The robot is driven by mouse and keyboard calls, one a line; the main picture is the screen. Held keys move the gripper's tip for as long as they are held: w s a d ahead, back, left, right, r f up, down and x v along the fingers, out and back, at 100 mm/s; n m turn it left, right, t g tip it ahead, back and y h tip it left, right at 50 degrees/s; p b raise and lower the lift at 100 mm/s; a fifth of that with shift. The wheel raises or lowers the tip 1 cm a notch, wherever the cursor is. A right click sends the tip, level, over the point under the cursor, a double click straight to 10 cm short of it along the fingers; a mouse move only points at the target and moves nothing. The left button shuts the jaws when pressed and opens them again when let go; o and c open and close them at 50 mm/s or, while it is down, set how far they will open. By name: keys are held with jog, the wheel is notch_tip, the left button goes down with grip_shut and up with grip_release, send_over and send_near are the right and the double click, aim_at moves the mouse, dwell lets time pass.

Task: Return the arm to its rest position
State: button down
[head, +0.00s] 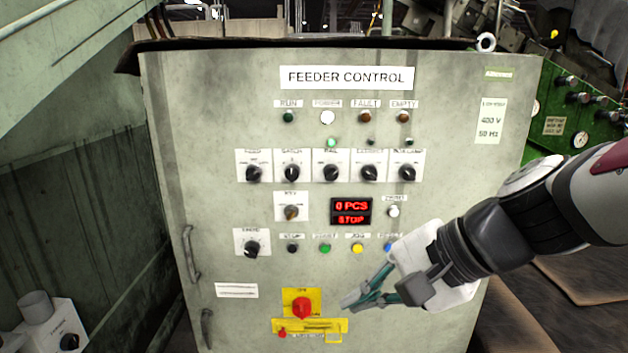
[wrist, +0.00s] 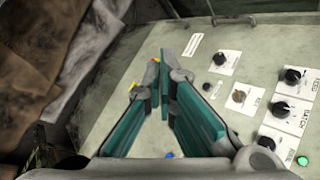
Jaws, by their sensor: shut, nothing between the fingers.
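My gripper (head: 355,301) is at the lower right of the feeder control panel (head: 460,200) in the head view, with my arm coming in from the right. Its fingers point left, near the red knob (head: 301,307) on its yellow plate, and show a gap from the knob in the picture. In the wrist view the teal fingers (wrist: 160,98) come together at their tips with nothing between them. The panel's face lies beyond them. The gripper body hides part of the panel's lower right. I cannot tell how far the fingertips are from the panel.
The display (head: 351,212) reads 0 PCS and STOP. A row of black rotary knobs (head: 330,172) and coloured buttons cover the panel. A green machine (head: 570,115) stands behind at right. A small grey box (head: 50,325) is at lower left. Brown slabs (head: 560,290) lie at right.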

jog(key=s+d+f+n+g+h, duration=0.1)
jog(key=s+d+n+h, duration=0.4)
jog(key=s, duration=0.4)
jog(key=s+d+f+n+g+h, duration=0.15)
jog(key=s+d+n, duration=0.25)
jog(key=s+d, duration=0.4)
notch_tip(320, 180, up, 16)
jog(key=s+t+p, duration=0.1)
jog(key=t+p, duration=0.1)
jog(key=p, duration=1.1)
jog(key=shift+a+f+h, duration=0.15)
jog(key=shift+a+h, duration=0.1)
jog(key=shift+h, duration=0.2)
jog(key=shift+s, duration=0.1)
